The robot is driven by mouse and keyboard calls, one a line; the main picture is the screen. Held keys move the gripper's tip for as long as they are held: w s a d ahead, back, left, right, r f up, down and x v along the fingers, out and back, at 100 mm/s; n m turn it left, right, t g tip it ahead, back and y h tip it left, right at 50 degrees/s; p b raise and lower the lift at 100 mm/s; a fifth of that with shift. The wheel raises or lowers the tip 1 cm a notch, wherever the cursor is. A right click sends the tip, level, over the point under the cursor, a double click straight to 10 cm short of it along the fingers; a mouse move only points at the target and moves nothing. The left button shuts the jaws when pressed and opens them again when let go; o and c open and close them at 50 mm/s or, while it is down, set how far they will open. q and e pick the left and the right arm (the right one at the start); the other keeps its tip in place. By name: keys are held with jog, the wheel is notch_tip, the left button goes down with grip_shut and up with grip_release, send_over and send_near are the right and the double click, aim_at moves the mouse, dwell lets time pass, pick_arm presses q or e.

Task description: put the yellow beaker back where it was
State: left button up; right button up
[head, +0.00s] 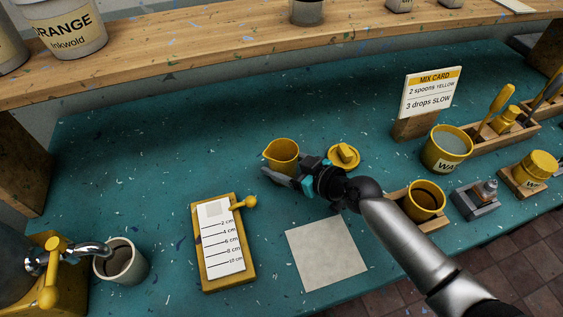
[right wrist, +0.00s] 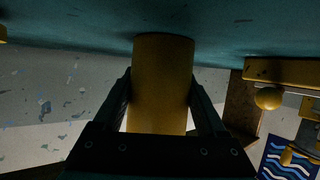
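The yellow beaker (head: 282,152), with a small spout, is upright over the middle of the teal bench. My right gripper (head: 288,177) reaches it from the front right, low over the bench. In the right wrist view the beaker (right wrist: 162,85) fills the space between the two fingers (right wrist: 162,82), whose tips meet its sides. Its base is at or very near the bench top; I cannot tell whether it touches. My left gripper is not in view.
A yellow lid (head: 344,156) lies right of the beaker. A grey square sheet (head: 326,252) and a ruled card board (head: 222,245) lie in front. A yellow cup (head: 425,198) stands in a wooden holder at right, near a WA-labelled pot (head: 446,150). A grey cup (head: 120,262) stands under the tap.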

jog(key=o, duration=0.4)
jog(key=shift+c, duration=0.2)
jog(key=shift+r, duration=0.1)
jog(key=shift+r+p, duration=0.2)
jog(key=shift+p, duration=0.1)
jog(key=v, duration=1.2)
